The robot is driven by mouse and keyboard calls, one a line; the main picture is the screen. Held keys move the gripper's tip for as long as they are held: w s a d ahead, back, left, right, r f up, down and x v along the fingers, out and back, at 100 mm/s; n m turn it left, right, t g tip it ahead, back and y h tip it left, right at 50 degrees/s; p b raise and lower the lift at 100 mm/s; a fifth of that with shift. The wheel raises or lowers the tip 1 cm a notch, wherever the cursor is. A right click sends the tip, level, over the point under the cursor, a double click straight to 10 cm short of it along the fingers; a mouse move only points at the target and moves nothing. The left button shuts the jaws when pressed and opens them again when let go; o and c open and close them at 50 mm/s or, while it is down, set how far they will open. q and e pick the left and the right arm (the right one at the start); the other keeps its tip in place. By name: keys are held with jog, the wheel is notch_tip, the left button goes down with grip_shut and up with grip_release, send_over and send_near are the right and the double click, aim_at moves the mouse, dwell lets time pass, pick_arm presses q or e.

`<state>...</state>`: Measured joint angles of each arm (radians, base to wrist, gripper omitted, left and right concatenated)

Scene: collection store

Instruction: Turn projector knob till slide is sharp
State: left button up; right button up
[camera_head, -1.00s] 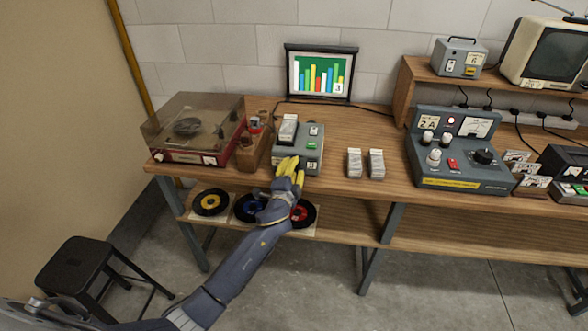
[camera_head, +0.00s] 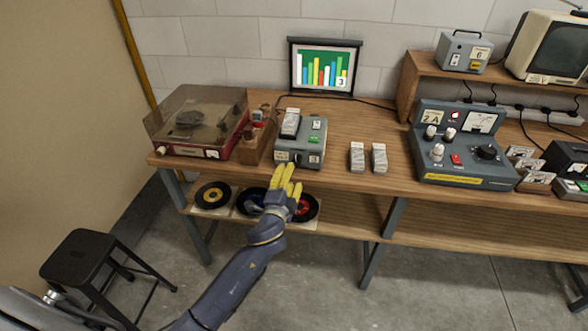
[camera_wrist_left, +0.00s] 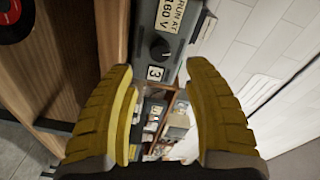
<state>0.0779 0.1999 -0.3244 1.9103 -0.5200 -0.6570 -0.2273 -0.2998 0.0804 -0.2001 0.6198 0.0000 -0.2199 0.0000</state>
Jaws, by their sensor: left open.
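The grey slide projector (camera_head: 312,138) stands on the bench with a slide tray on its top. Its dark round knob (camera_wrist_left: 159,50) is on the front face in the left wrist view, between a "RUN AT 160 V" label and a "3" label. The slide on the screen (camera_head: 324,68) shows coloured bars and a "3", which look clear at this size. My left gripper (camera_head: 286,178) has yellow fingers and is in front of the projector, apart from it. In the left wrist view its fingers (camera_wrist_left: 164,90) are spread with nothing between them. My right gripper is not in view.
A record player (camera_head: 195,125) with a clear lid and a wooden box stand left of the projector. Two slide trays (camera_head: 357,157) stand to its right, then a grey control unit (camera_head: 465,150). Records (camera_head: 212,195) lie on the lower shelf. A black stool (camera_head: 85,258) stands at left.

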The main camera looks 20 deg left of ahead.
pick_arm(q)
jog(key=s, duration=0.4)
jog(key=shift+r, duration=0.1)
dwell(0.4)
